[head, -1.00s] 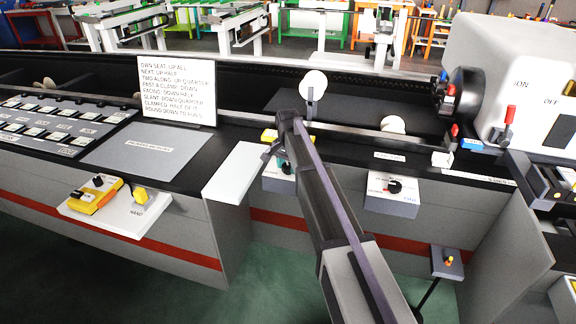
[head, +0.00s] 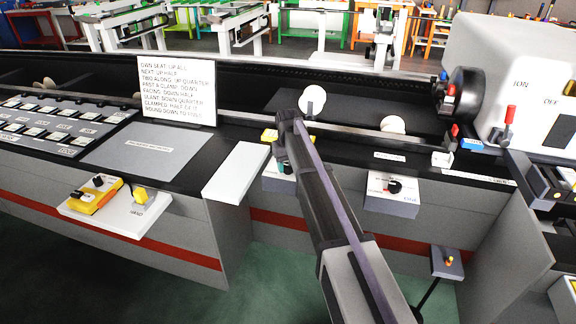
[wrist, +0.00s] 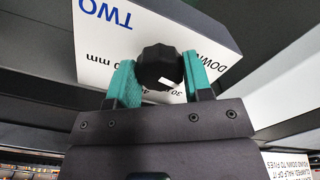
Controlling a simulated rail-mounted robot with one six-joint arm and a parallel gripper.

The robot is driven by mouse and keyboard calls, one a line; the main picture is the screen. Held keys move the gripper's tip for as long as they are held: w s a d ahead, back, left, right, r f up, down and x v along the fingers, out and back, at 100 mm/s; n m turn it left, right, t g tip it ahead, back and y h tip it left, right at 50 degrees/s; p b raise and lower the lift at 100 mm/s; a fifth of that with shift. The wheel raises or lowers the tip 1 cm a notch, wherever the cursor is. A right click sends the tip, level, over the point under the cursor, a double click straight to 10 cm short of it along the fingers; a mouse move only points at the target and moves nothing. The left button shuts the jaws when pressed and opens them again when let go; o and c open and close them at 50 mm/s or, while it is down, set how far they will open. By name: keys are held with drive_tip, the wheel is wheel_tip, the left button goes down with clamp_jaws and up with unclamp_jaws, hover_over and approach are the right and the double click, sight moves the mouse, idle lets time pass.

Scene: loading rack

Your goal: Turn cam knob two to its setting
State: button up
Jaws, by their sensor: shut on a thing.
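In the wrist view, a black lobed knob (wrist: 160,67) with a white mark sits on the face of a white box (wrist: 190,28) labelled TWO. "DOWN", "30" and "mm" are partly readable around the knob. My gripper (wrist: 158,75) has its teal fingers on either side of the knob, shut on it. The white mark is at the knob's lower right in that view. In the head view, my gripper (head: 285,168) is at box two (head: 272,183), left of centre; my arm hides the knob and much of the box.
A second knob box (head: 392,205) is right of my arm. A placard (head: 177,90) lists rules. A white ledge (head: 235,172) juts out close left of my gripper.

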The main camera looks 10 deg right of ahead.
drive_tip(key=shift+n, duration=1)
drive_tip(key=o, duration=0.9)
wheel_tip(320, 180, up, 11)
drive_tip(key=p, duration=1.1)
drive_tip(key=shift+f, duration=0.1)
